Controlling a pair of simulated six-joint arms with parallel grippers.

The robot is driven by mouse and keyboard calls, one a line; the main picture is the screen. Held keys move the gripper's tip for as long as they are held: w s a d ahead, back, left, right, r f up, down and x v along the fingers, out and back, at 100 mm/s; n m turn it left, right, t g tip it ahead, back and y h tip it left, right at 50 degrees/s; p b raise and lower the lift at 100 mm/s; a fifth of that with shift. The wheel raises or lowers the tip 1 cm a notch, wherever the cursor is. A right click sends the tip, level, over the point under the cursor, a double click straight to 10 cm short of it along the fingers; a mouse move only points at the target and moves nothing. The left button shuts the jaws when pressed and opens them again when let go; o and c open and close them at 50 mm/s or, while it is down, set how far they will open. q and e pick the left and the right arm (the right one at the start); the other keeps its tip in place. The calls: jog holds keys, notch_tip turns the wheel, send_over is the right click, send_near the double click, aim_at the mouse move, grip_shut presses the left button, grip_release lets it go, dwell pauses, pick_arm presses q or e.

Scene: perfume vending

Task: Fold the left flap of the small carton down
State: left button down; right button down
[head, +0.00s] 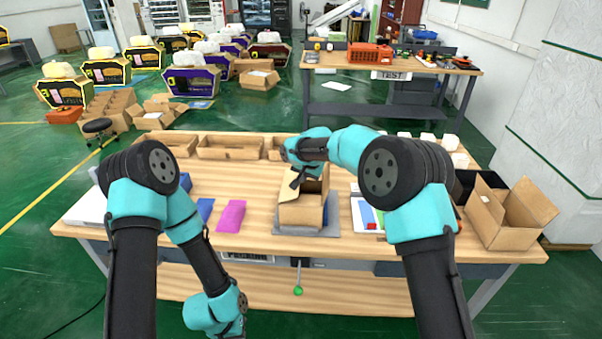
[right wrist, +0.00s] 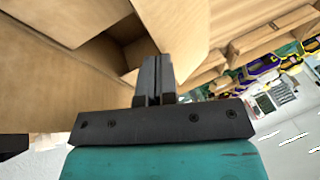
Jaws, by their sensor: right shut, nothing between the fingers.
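The small tan carton (head: 300,214) stands on a grey mat near the middle of the table's front edge. At least one flap (head: 318,181) stands raised at its top. My right gripper (head: 296,182) is at the top left of the carton, and its arm hides part of the top. In the right wrist view the shut, empty fingers (right wrist: 154,72) are close to a cardboard flap (right wrist: 176,24). A dark gap into the carton shows left of them. I cannot tell whether the fingers touch the flap. My left arm hangs down before the table, its fingers out of sight.
A larger open carton (head: 505,213) stands at the table's right end. A pink item (head: 231,216) lies left of the small carton, with bare wood between them. Shallow cardboard trays (head: 230,147) line the back edge. A green-knobbed lever (head: 298,290) hangs below the front edge.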

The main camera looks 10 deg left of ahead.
jog(key=shift+d+f, duration=0.35)
jog(key=shift+f, duration=0.35)
jog(key=shift+d+f, duration=0.35)
jog(key=shift+f, duration=0.35)
jog(key=shift+a, duration=0.85)
jog(key=s+d+r, duration=0.3)
jog(key=d+r, duration=0.4)
jog(key=r, duration=0.4)
